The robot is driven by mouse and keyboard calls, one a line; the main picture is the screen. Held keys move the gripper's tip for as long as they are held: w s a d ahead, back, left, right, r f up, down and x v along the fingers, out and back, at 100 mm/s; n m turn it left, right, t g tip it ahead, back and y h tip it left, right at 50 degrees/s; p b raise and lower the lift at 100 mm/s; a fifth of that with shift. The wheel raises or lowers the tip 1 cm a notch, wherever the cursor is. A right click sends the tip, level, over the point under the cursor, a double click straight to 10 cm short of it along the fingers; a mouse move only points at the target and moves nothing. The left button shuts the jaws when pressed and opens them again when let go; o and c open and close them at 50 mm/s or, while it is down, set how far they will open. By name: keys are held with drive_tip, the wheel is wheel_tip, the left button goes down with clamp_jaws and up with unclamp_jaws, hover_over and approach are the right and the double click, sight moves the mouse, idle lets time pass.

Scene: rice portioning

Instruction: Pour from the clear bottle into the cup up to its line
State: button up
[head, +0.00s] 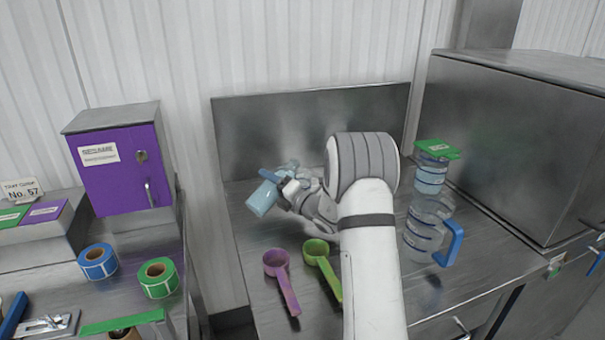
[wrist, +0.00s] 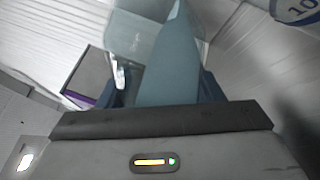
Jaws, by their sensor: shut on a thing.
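My gripper (head: 283,187) is shut on a clear container with pale blue contents, which I take for the clear bottle (head: 262,199). It is held tilted to the left above the steel table. In the wrist view the bottle (wrist: 150,45) fills the space between the fingers, with a blue-grey wedge inside. A clear cup-like jug (head: 418,228) with blue marks and a blue handle stands at the right of the table. Part of a rounded thing with a blue line and "10" (wrist: 295,10) shows in the wrist view; I cannot tell whether it is that jug.
A clear container with a green top (head: 432,172) stands behind the jug. A purple scoop (head: 281,278) and a green scoop (head: 321,264) lie at the front. A steel cabinet (head: 510,140) bounds the right. A purple box (head: 120,165) and tape rolls (head: 158,278) are on the left counter.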

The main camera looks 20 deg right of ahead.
drive_tip(key=shift+a+r+m+p, duration=0.1)
drive_tip(key=shift+m+p, duration=0.4)
drive_tip(key=shift+m, duration=0.1)
idle(0.7)
drive_tip(key=shift+w+d+r+m+h+p, duration=0.1)
drive_tip(key=shift+d+r+m+h+p, duration=0.1)
drive_tip(key=shift+r+m+p, duration=0.45)
drive_tip(key=shift+w+d+r+m+h+p, duration=0.15)
drive_tip(key=shift+m+p, duration=0.3)
drive_tip(key=shift+p, duration=0.5)
idle(1.8)
